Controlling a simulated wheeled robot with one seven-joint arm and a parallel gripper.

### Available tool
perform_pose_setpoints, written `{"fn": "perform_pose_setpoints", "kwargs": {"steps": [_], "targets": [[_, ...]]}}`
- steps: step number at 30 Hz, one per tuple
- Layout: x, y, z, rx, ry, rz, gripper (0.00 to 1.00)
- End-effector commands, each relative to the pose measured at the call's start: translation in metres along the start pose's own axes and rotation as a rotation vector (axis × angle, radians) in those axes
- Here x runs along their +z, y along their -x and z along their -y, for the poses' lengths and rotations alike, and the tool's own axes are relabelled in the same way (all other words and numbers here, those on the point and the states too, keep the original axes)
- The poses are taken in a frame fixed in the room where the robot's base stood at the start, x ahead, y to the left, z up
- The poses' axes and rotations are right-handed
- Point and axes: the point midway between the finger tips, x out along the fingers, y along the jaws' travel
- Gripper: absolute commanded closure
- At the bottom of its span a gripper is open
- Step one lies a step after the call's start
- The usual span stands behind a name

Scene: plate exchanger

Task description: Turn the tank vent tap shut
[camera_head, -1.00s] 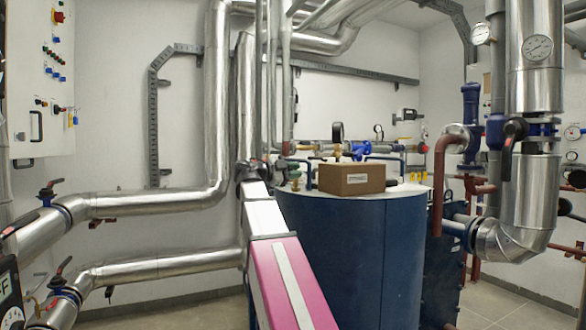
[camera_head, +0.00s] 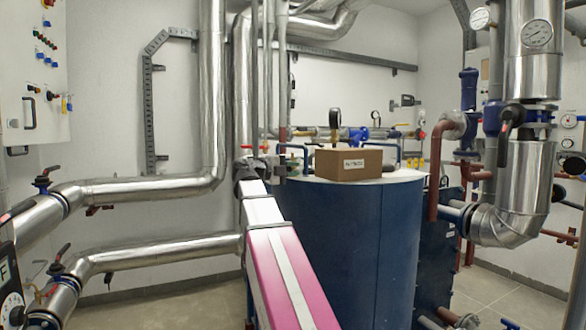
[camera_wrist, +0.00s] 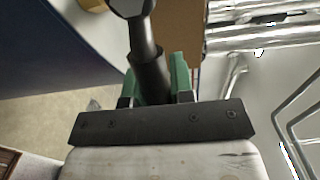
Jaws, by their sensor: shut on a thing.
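The blue tank (camera_head: 330,245) stands in the middle of the head view, its pale top carrying a cardboard box and small fittings; its side also shows in the wrist view (camera_wrist: 45,50). A grey rod runs up from this cylinder to a dark faceted head (camera_wrist: 130,8). In the head view, my arm reaches to the tank's left rim, and I cannot make out the tap's handle angle.
The cardboard box (camera_head: 348,163) sits on the tank top, close to my gripper. Silver pipes (camera_head: 150,190) with valves run along the left wall. More silver and red piping (camera_head: 515,195) is at right. Bare floor shows at lower left.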

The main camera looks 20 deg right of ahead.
Motion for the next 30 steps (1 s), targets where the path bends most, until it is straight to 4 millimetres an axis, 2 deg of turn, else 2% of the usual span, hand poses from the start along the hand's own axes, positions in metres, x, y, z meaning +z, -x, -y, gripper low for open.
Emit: {"fn": "perform_pose_setpoints", "kwargs": {"steps": [13, 14, 15, 16, 25, 30], "targets": [[-0.001, 0.000, -0.002, 0.003, -0.012, -0.001, 1.00], [-0.001, 0.000, -0.002, 0.003, -0.012, -0.001, 0.72], [-0.001, 0.000, -0.002, 0.003, -0.011, -0.001, 0.58], [-0.001, 0.000, -0.002, 0.003, -0.011, -0.001, 0.52], [0.000, 0.001, -0.001, 0.001, -0.010, 0.000, 0.52], [0.000, 0.013, -0.001, 0.000, -0.009, 0.001, 0.52]]}}
